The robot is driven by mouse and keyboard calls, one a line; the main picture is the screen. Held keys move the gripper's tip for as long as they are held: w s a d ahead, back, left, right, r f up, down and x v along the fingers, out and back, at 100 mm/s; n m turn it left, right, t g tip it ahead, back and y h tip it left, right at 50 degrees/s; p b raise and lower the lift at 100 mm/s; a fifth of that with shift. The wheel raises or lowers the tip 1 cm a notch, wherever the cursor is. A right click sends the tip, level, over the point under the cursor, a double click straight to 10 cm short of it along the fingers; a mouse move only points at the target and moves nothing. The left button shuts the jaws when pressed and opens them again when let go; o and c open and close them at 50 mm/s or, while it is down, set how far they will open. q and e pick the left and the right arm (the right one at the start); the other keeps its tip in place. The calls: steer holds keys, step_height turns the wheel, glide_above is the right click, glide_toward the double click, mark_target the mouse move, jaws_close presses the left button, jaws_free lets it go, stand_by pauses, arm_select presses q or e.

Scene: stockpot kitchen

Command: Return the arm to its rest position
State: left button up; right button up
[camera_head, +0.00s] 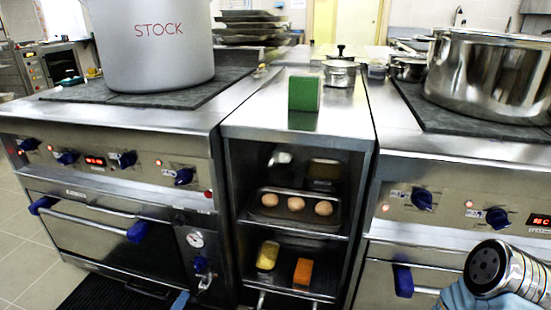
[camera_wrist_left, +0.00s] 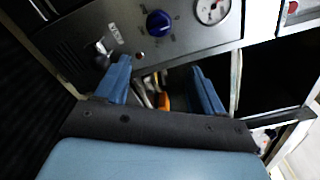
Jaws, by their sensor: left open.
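My left gripper (camera_head: 180,301) shows only as a small light-blue tip at the bottom edge of the head view, low in front of the left range. In the left wrist view my left gripper (camera_wrist_left: 161,70) has its two blue fingers spread apart, with nothing held between them. Past the fingers are the range's front panel and a dark opening with an orange item, at a distance.
The left range (camera_head: 110,205) bears a large stock pot (camera_head: 155,45). A middle shelf unit (camera_head: 345,115) holds a green block (camera_head: 304,94), a tray of eggs (camera_head: 268,213), a yellow item (camera_head: 267,255) and an orange block (camera_head: 302,271). A steel pot (camera_head: 490,75) stands at right.

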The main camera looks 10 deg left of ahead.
arm_select(q)
steer(key=s+d+m+g+h, duration=0.3)
steer(key=d+m+g+h, duration=0.3)
steer(key=d, duration=0.5)
steer(key=s+d+m+g+h, duration=0.4)
steer(key=d+m+h, duration=0.1)
steer(key=d+m, duration=0.5)
steer(key=s+d+f+m+g+y, duration=0.25)
steer(key=s+m+g+y, duration=0.35)
steer(key=m, duration=0.5)
steer(key=s+d+f+m+g+y, duration=0.15)
steer(key=s+f+m+g, duration=0.25)
steer(key=s+m, duration=0.5)
steer(key=w+m+t, duration=0.1)
steer(key=m, duration=0.2)
steer(key=w+d+m+t, duration=0.1)
steer(key=w+m, duration=0.1)
steer(key=m, duration=0.1)
steer(key=w+r+m+y, duration=0.1)
steer(key=w+m, duration=0.1)
steer(key=m, duration=0.1)
steer(key=shift+d+t, duration=0.3)
steer(key=shift+t, duration=0.1)
steer(key=shift+c, duration=0.3)
